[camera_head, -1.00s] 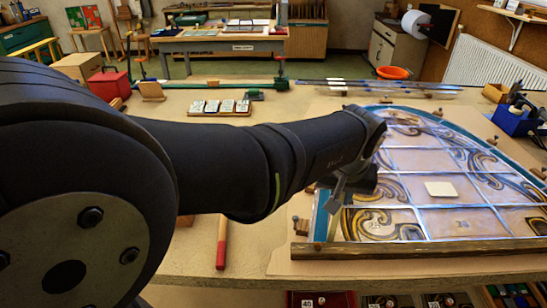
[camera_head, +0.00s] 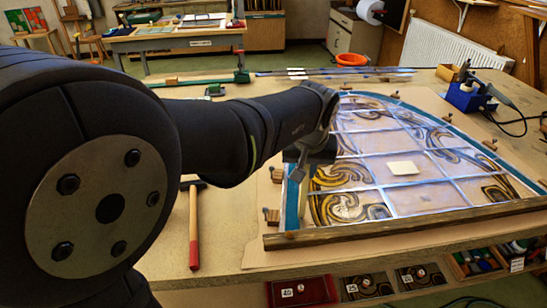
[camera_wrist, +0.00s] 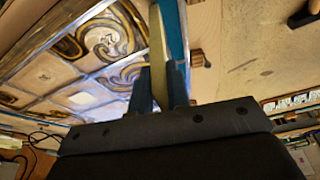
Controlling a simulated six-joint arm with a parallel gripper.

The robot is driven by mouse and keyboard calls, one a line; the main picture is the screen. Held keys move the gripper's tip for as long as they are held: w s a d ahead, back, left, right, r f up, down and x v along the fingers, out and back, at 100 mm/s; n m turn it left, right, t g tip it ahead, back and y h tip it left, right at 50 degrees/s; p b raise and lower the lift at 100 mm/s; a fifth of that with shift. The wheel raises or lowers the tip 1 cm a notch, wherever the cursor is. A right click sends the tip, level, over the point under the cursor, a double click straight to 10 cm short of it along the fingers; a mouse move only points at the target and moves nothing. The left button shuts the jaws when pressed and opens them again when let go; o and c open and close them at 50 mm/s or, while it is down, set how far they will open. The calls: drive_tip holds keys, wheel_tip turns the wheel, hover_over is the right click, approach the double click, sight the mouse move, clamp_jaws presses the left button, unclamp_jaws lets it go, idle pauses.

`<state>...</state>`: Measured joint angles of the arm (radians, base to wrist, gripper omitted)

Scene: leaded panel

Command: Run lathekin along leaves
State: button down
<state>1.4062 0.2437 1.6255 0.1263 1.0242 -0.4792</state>
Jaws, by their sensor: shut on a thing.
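The leaded panel (camera_head: 370,170) lies flat on a board, with a rounded top, a grid of silvery lead lines, pale panes and brown-gold swirls. In the head view my gripper (camera_head: 300,172) is over the panel's left edge, beside the blue border strip.
A wooden batten (camera_head: 400,224) runs along the panel's front edge, and small wooden blocks (camera_head: 271,216) sit around its border. A pale square (camera_head: 402,168) lies on the panel. A red-handled hammer (camera_head: 193,228) lies to the left. A blue soldering stand (camera_head: 472,97) is at the back right.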

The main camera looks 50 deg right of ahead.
drive_tip(key=w+d, duration=0.8)
drive_tip(key=d, duration=0.4)
drive_tip(key=shift+w+d, duration=0.3)
drive_tip(key=shift+d, duration=0.1)
idle(1.9)
drive_tip(key=shift+f, duration=0.1)
drive_tip(key=shift+r, duration=2.6)
